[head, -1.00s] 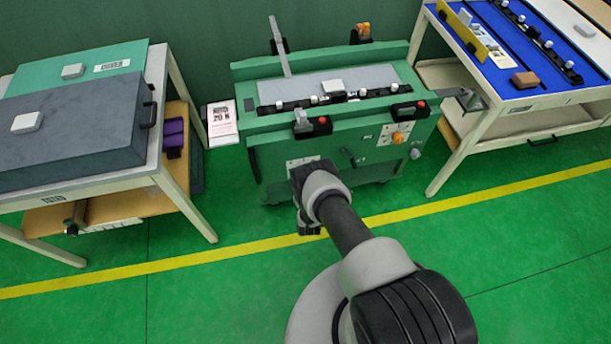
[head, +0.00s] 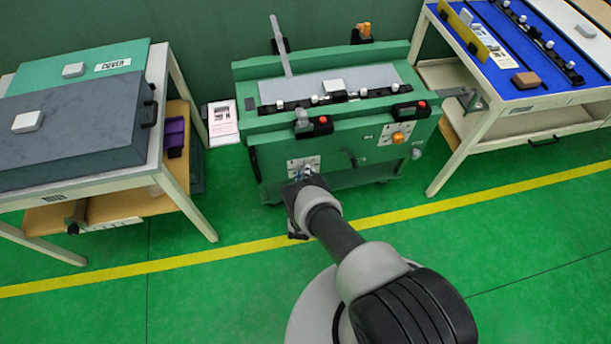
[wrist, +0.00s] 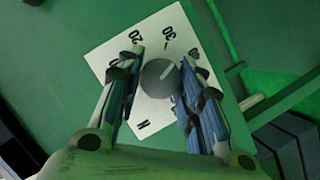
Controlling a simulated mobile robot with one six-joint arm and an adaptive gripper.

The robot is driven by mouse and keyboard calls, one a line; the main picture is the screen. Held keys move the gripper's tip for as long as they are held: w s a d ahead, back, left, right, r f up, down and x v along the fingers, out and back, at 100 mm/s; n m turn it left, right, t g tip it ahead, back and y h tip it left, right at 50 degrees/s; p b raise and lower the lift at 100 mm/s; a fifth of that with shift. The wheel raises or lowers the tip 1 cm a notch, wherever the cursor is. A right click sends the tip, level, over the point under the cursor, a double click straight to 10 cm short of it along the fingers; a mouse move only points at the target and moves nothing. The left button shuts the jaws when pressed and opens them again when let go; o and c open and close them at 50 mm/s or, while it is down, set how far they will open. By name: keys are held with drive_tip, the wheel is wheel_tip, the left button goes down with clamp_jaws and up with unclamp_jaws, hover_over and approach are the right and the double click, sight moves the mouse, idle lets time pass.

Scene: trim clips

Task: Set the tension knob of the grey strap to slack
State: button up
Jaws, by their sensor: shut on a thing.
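In the wrist view a round grey knob (wrist: 158,80) sits on a tilted white dial plate (wrist: 122,58) with dark numbers. Its light pointer line points to the upper right. The number at the upper left looks like 20; part of the dial is hidden by the fingers. My gripper (wrist: 161,76) has one finger on each side of the knob and is shut on it. In the head view the white plate (head: 296,164) is on the left of the green machine's front (head: 352,180), with my wrist in front of it. The knob is hard to make out there.
Another plate with an orange knob (head: 398,138) is further right on the machine's front. A black block with a red button (head: 318,127) is above my gripper. Tables stand left (head: 165,130) and right (head: 470,130).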

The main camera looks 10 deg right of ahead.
drive_tip(key=o, duration=1.1)
drive_tip(key=v, duration=1.2)
drive_tip(key=shift+c, duration=0.2)
